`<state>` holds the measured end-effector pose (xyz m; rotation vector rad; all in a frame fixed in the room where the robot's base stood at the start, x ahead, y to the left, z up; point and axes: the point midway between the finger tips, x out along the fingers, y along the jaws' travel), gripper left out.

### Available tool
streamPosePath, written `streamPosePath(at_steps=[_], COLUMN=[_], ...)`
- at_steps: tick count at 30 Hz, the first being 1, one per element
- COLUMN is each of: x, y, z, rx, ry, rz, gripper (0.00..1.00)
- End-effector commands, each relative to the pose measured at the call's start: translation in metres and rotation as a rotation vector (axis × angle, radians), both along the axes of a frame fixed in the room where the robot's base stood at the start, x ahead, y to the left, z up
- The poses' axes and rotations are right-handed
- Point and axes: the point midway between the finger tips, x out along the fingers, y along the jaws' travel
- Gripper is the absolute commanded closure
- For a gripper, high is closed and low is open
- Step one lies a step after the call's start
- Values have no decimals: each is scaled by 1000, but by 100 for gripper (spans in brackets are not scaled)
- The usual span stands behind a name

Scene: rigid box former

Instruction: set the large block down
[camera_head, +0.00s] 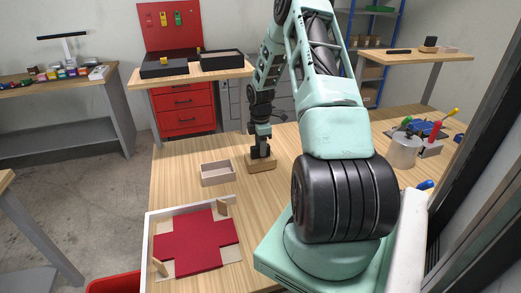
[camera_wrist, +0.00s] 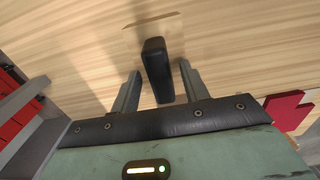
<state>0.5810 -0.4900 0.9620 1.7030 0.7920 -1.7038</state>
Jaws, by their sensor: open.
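The large block (camera_head: 262,164) is a light wooden block with a dark upright handle, and it sits on the wooden table right under my gripper (camera_head: 261,148). In the wrist view the dark handle (camera_wrist: 160,72) stands between the two fingers of my gripper (camera_wrist: 160,92). The fingers are open, with a gap showing on each side of the handle. The block's wood blends with the table in the wrist view, so its outline is faint. My gripper hides part of the handle in the head view.
A small open wooden box (camera_head: 217,173) stands just left of the block. A white-edged tray (camera_head: 149,235) holds a red cross-shaped sheet (camera_head: 196,243) and small wooden pieces. A metal can (camera_head: 404,150) and tools stand at the right. Table behind the box is clear.

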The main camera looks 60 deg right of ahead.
Motion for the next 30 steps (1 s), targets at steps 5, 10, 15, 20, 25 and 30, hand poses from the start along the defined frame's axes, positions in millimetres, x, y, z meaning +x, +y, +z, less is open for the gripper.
streamPosePath(at_steps=[5, 10, 15, 20, 25, 30], x=[0, 0, 0, 0, 2, 33], y=[-1, -1, 0, 0, 3, 66], z=[35, 70, 95, 105, 108, 121], rx=[-5, -5, -3, -1, 1, 6], ry=[-5, -4, -2, -1, -1, -10], rz=[-1, -1, 0, 1, 2, 9], gripper=[55, 55, 55, 55, 55, 55])
